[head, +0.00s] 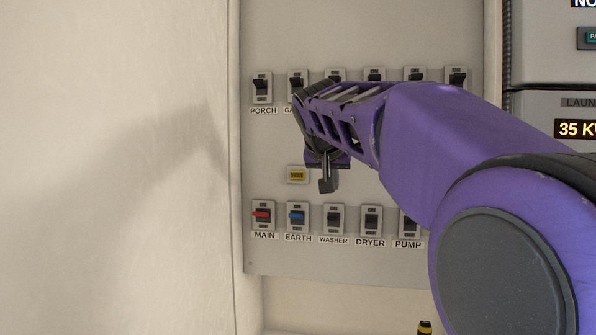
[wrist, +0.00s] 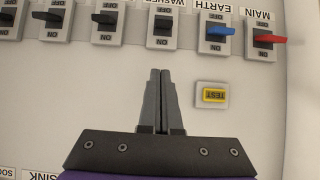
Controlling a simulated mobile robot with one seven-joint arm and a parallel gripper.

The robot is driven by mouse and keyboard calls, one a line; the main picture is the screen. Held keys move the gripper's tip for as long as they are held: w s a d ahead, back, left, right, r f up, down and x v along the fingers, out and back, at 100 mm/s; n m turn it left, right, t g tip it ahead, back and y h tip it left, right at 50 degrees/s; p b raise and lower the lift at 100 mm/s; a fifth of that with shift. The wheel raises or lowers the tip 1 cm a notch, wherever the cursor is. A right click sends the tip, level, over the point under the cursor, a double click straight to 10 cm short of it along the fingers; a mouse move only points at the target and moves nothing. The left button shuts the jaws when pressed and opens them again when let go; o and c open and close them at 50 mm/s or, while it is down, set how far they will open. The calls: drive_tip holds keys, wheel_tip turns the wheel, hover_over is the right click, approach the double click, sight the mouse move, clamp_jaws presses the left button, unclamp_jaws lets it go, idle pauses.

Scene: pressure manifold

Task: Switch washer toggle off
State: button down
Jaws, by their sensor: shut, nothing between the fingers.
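The washer toggle (head: 333,220) is a black switch on a grey plate in the lower row, above its WASHER label. It also shows in the wrist view (wrist: 163,28), where the panel appears upside down. I cannot tell for sure which way its lever is set. My gripper (head: 326,188) is shut and empty, its fingertips in front of the panel just above the washer plate in the head view. In the wrist view the closed fingertips (wrist: 159,72) point toward the washer toggle, with a visible gap between them and its plate.
The red MAIN switch (head: 262,215) and blue EARTH switch (head: 297,215) stand left of the washer toggle. The DRYER switch (head: 371,220) and PUMP switch (head: 408,222) stand right. A yellow TEST button (head: 297,175) is near my fingers. My arm partly covers the upper row.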

sight(334, 198)
drive_tip(key=x, duration=0.3)
drive_tip(key=shift+s+a+f, duration=0.1)
drive_tip(key=shift+s+f, duration=0.05)
drive_tip(key=shift+f, duration=0.2)
drive_tip(key=shift+s+a+f+b, duration=0.15)
drive_tip(key=shift+s+f+b, duration=0.25)
drive_tip(key=shift+f, duration=0.55)
drive_tip(key=shift+s+f, duration=0.25)
drive_tip(key=shift+f, duration=0.2)
drive_tip(key=shift+f+b, duration=0.25)
drive_tip(key=shift+b, duration=0.15)
drive_tip(key=shift+s+a+r+t, duration=0.1)
drive_tip(key=shift+s+r+t, duration=0.1)
drive_tip(key=shift+t, duration=0.1)
drive_tip(key=shift+w+f, duration=0.1)
drive_tip(key=shift+f, duration=0.05)
